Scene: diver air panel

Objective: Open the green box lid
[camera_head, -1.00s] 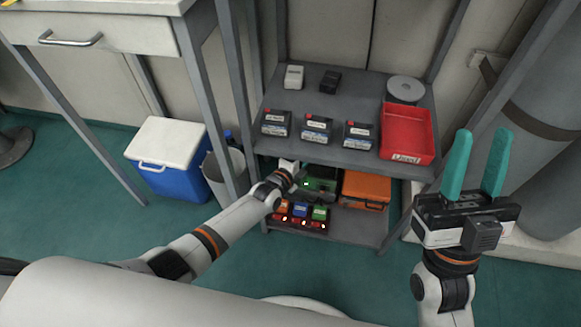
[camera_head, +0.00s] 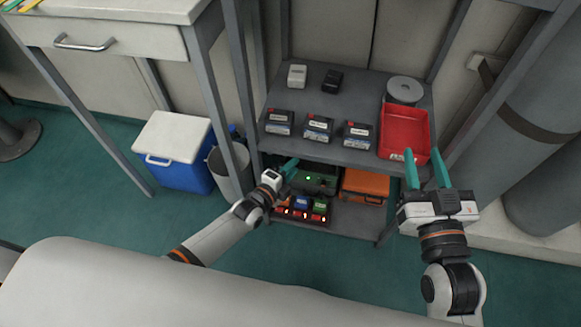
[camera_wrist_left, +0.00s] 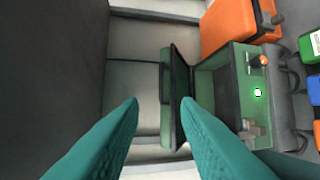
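The green box (camera_head: 322,187) sits on the lower shelf, with a lit green light on its front. In the left wrist view its front panel (camera_wrist_left: 255,95) faces right, and its lid (camera_wrist_left: 167,95) stands raised at the far side, with the dark inside showing between them. My left gripper (camera_head: 291,168) is at the box's left in the head view. In the left wrist view (camera_wrist_left: 160,105) its teal fingers are apart, with the lid's near part seen between and beyond the tips; contact cannot be told. My right gripper (camera_head: 427,168) is open and empty, right of the shelf.
An orange case (camera_head: 364,186) stands right of the green box. Chargers with coloured batteries (camera_head: 301,208) sit in front of it. The upper shelf (camera_head: 345,93) above holds boxes and a red bin (camera_head: 404,133). A shelf post (camera_head: 242,95) stands at the left.

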